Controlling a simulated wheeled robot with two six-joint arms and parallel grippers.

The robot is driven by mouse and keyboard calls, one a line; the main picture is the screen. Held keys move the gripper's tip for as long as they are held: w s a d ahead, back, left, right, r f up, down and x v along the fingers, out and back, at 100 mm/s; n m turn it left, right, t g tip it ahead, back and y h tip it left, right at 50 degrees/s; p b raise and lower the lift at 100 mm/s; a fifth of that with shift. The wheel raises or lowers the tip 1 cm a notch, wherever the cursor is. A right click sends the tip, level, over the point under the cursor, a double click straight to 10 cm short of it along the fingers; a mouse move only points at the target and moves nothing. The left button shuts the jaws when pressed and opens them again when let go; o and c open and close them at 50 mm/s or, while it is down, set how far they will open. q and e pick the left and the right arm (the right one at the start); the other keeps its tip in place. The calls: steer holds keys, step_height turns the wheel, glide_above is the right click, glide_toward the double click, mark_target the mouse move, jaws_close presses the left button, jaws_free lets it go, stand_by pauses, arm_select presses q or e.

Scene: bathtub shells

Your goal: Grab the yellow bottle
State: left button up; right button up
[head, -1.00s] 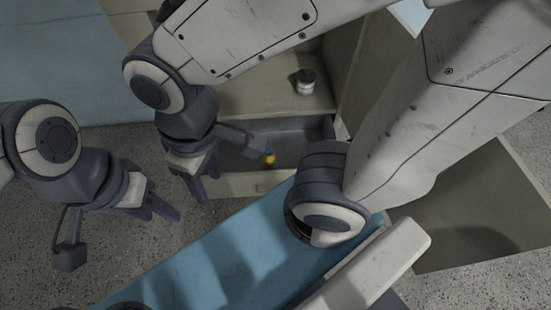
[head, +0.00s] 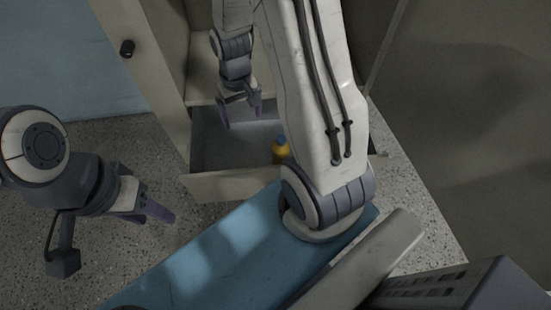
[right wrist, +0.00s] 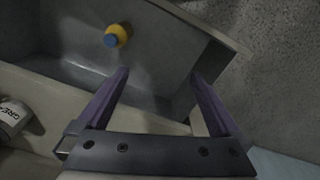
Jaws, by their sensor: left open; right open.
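The yellow bottle (head: 281,152) with a blue cap stands in the open drawer (head: 231,186), near its right side and partly beside my right arm in the head view. The bottle also shows in the right wrist view (right wrist: 117,35), seen from above with its blue cap towards me. My right gripper (head: 242,116) is open and empty over the drawer, to the left of the bottle and apart from it. Its two purple fingers (right wrist: 165,92) show spread in the right wrist view. My left gripper (head: 160,213) is at the left over the floor, open and empty, away from the drawer.
The drawer belongs to a beige cabinet (head: 158,62) with a dark knob (head: 127,48) on its door. A white labelled container (right wrist: 14,114) sits on a cabinet surface outside the drawer. The speckled floor (head: 110,140) at the left is clear.

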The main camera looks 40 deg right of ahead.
mark_target(280, 153)
steer(key=d+f+m+b, duration=0.1)
steer(key=d+f+b, duration=0.1)
steer(key=f, duration=0.3)
steer(key=s+d+f+m+b, duration=0.1)
steer(key=d+f+b, duration=0.1)
steer(key=d+f, duration=0.3)
steer(key=d+f+m+b, duration=0.1)
steer(key=d+f+b, duration=0.1)
steer(key=d+f, duration=0.2)
steer(key=shift+s+f, duration=0.2)
steer(key=shift+f, duration=0.5)
steer(key=shift+s+f, duration=0.2)
steer(key=shift+f, duration=0.5)
steer(key=shift+m, duration=0.4)
steer(key=f, duration=0.1)
steer(key=f+b, duration=0.1)
steer(key=f, duration=0.3)
steer(key=shift+s+d+b, duration=0.15)
steer(key=shift+d+b, duration=0.15)
steer(key=shift+d, duration=0.05)
steer(key=shift+w+d+f+b, duration=0.2)
steer(key=shift+f+b, duration=0.5)
steer(key=shift+f, duration=0.9)
steer(key=shift+w+d+f+b, duration=0.15)
steer(key=shift+f+b, duration=0.55)
steer(key=shift+f, duration=0.85)
arm_select(q)
step_height(280, 153, down, 13)
arm_select(e)
steer(key=shift+r, duration=0.1)
